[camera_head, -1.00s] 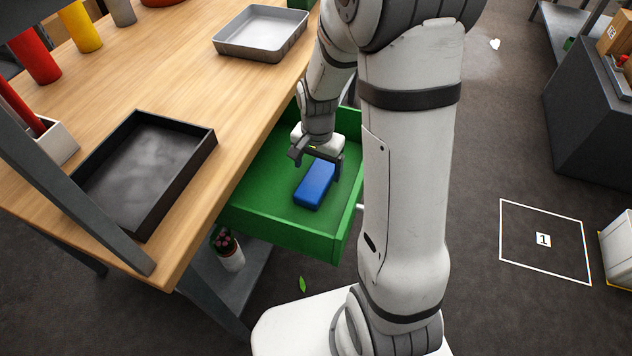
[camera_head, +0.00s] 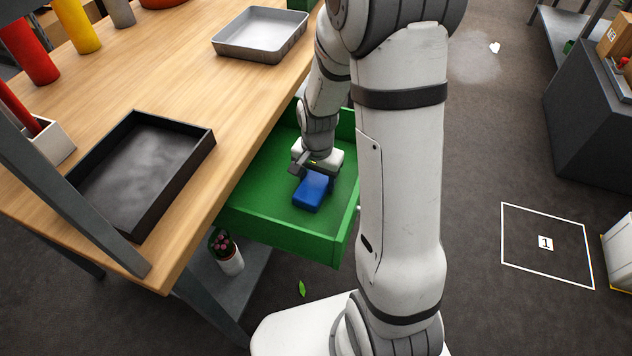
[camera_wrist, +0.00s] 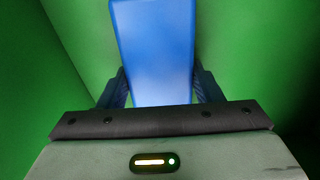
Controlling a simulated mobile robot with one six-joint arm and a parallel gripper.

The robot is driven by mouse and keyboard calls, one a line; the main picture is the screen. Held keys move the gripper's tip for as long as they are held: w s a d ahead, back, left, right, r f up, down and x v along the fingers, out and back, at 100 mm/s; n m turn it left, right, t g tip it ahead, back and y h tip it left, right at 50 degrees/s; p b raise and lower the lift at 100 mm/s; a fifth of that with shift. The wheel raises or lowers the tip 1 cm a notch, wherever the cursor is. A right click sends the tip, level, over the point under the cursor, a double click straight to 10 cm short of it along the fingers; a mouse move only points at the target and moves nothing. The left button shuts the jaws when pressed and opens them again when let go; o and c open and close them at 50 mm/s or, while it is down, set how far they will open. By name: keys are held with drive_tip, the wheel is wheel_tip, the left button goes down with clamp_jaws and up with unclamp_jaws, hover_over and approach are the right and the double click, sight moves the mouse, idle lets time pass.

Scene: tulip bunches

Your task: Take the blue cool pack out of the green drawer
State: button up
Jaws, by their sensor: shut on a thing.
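The blue cool pack (camera_head: 312,192) lies inside the open green drawer (camera_head: 262,227), which sticks out from under the wooden workbench. My gripper (camera_head: 314,178) is down in the drawer at the pack's far end. In the wrist view the blue cool pack (camera_wrist: 154,50) sits between the two dark fingers of my gripper (camera_wrist: 159,88), which are shut on its sides. The green drawer (camera_wrist: 75,40) fills the rest of that view. In the head view the gripper's body hides the far part of the pack, and I cannot tell whether the pack touches the drawer floor.
A black tray (camera_head: 196,150) and a grey metal tray (camera_head: 268,52) stand on the wooden workbench (camera_head: 205,85). A potted plant (camera_head: 228,255) stands on the shelf below the drawer. Bare floor lies to the right, with a white marked square (camera_head: 520,262).

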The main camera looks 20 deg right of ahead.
drive_tip(key=c, duration=0.4)
